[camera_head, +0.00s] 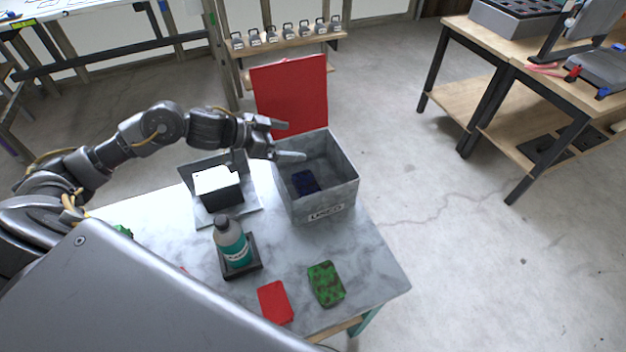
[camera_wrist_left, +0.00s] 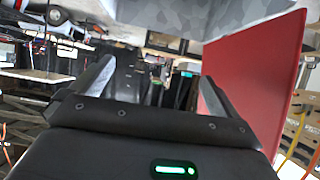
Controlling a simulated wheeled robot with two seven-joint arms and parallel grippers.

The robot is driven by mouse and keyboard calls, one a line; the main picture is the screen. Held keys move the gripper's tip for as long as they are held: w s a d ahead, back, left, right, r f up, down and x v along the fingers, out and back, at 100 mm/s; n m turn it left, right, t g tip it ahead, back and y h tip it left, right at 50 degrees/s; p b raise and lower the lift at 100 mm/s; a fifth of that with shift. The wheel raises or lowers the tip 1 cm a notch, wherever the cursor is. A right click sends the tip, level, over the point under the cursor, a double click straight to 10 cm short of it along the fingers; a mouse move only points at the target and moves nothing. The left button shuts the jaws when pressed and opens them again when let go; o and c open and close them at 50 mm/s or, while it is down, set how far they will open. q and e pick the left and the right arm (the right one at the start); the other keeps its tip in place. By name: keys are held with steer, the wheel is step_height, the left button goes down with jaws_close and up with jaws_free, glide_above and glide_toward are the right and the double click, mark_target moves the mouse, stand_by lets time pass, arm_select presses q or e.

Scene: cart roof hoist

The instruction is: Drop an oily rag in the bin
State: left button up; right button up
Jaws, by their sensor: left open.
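A grey mottled bin (camera_head: 340,186) with a "USED" label stands on the table, its red lid (camera_head: 290,95) raised at the back. A dark blue crumpled thing, which looks like a rag (camera_head: 305,182), lies inside on the bin floor. My left gripper (camera_head: 292,140) is open and empty at the bin's upper left rim, fingers pointing right. In the left wrist view its two fingers are spread with nothing between them; the bin wall (camera_wrist_left: 200,14) and lid (camera_wrist_left: 255,90) show beyond. My right gripper is not in view.
On the marble table (camera_head: 380,280) are a dark box with a white top (camera_head: 217,180), a teal-labelled bottle (camera_head: 231,243) on a black tray (camera_head: 256,267), a red pad (camera_head: 275,302) and a green mottled pad (camera_head: 326,284). A rack (camera_head: 290,42) stands behind; benches stand right.

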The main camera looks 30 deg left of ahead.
arm_select(q)
steer(key=b+v, duration=0.1)
steer(key=v, duration=0.6)
stand_by(0.4)
steer(key=shift+s+f, duration=0.1)
steer(key=shift+s, duration=0.05)
